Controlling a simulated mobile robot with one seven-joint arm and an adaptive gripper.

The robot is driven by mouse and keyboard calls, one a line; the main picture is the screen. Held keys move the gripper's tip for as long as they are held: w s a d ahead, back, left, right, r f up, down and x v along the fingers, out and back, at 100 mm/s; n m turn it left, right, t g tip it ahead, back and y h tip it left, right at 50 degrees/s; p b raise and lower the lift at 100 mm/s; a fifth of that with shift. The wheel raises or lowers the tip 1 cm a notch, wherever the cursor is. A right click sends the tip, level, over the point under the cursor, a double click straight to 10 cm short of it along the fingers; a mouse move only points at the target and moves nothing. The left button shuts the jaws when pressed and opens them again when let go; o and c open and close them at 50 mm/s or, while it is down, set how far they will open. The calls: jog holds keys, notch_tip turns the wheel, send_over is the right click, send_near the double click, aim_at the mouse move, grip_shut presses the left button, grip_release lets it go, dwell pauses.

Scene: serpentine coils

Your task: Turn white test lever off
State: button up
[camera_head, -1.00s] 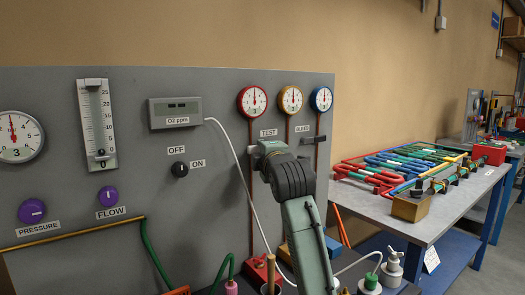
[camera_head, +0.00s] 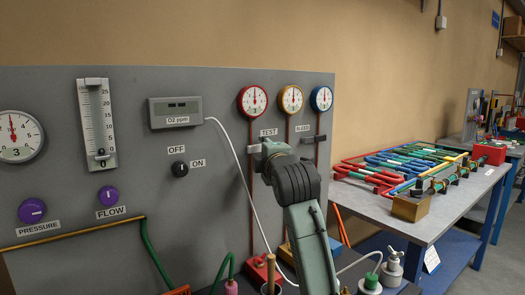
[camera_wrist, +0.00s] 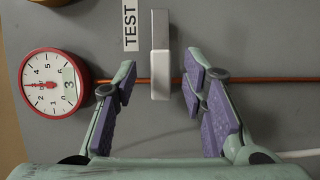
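The white test lever (camera_wrist: 160,75) shows in the wrist view as a white handle on a grey bar beside the TEST label (camera_wrist: 130,25). It lies across the copper pipe. In the head view my arm largely hides it. My gripper (camera_wrist: 160,68) is open, with one purple-padded finger on each side of the white handle. Gaps show between the handle and both fingers. In the head view my gripper (camera_head: 264,148) is at the panel just below the TEST label (camera_head: 268,132).
The red gauge (camera_head: 252,100) is above the TEST label. The BLEED lever (camera_head: 314,139) is to the right of my gripper. A white hose (camera_head: 240,165) runs down left of my arm. Bottles (camera_head: 391,269) stand at the lower right.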

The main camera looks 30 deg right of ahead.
jog(key=v, duration=1)
jog(key=shift+s, duration=0.15)
